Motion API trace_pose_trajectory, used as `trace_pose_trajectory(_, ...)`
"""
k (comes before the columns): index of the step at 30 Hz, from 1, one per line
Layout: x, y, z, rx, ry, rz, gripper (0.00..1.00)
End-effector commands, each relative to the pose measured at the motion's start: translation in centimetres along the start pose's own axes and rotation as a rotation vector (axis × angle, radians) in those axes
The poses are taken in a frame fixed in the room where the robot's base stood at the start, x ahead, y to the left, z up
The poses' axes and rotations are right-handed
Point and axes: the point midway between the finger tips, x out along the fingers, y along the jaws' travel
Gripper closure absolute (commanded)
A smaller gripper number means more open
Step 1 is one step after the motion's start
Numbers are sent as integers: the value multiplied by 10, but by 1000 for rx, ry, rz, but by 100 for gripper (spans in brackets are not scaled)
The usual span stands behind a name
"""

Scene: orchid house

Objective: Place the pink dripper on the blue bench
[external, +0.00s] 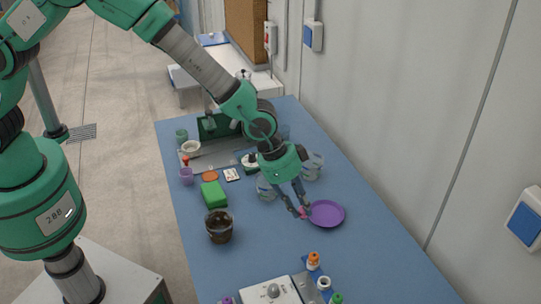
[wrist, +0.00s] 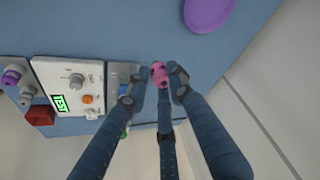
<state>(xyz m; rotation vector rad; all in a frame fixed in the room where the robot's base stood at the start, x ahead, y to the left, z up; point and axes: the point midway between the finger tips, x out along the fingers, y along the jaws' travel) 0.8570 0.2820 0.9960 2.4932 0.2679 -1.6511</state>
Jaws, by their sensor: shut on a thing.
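The pink dripper (wrist: 159,73) is between my gripper's (wrist: 158,88) fingertips in the wrist view. In the external view the small pink dripper (external: 304,213) shows at the tips of my gripper (external: 299,211). My gripper is shut on it, just left of the purple saucer. The blue bench (external: 265,235) lies beneath. I cannot tell whether the dripper touches the bench or hangs a little above it.
A purple saucer (external: 327,214) lies close to the right of my gripper. A dark-filled glass pot (external: 219,226), a green block (external: 213,194) and a white device (external: 270,291) stand around. Clear glass jars are behind my gripper. Bare bench lies between the pot and saucer.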

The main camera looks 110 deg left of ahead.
Motion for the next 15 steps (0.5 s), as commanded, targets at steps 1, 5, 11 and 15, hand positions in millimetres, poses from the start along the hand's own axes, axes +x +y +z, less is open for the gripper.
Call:
trace_pose_trajectory(1,8,-24,-3,-27,2,-11,92)
trace_pose_trajectory(5,16,-76,-12,-88,5,-35,92)
trace_pose_trajectory(11,22,-158,-19,-178,7,-75,92)
trace_pose_trajectory(15,23,-216,-19,-241,9,-105,92)
